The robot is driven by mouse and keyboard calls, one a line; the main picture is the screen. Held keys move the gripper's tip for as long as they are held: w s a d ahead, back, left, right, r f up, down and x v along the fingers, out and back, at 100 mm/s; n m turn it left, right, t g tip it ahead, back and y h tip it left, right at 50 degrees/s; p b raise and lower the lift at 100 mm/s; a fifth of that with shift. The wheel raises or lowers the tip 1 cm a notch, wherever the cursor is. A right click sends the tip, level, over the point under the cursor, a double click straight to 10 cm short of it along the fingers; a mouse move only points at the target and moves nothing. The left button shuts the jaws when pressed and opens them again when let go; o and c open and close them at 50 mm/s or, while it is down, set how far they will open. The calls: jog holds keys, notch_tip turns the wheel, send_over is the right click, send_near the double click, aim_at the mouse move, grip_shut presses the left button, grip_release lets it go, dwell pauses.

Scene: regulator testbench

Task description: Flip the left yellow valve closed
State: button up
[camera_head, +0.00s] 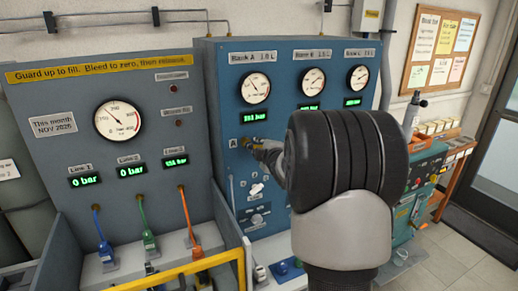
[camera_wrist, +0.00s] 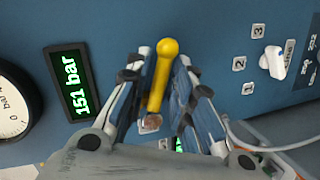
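The left yellow valve is a yellow lever with a rounded end (camera_wrist: 160,77) on the blue panel, in the middle of the wrist view. Its base is a small round brownish fitting. My gripper (camera_wrist: 164,60) is open, with one finger on each side of the lever; small gaps show between lever and fingers. In the head view my gripper (camera_head: 260,148) reaches the panel beside the label A, under the left gauge. There my wrist and fingers hide most of the valve, and the panel to its right.
A green display (camera_wrist: 79,88) reading 151 bar and a gauge (camera_wrist: 12,100) are beside the valve. A white selector knob (camera_wrist: 272,62) with labels 1, 2, 3 is on the same panel.

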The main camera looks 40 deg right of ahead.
jog(key=shift+w+d+f, duration=0.1)
jog(key=shift+w, duration=0.2)
jog(key=shift+c, duration=0.3)
grip_shut()
jog(key=shift+d, duration=0.1)
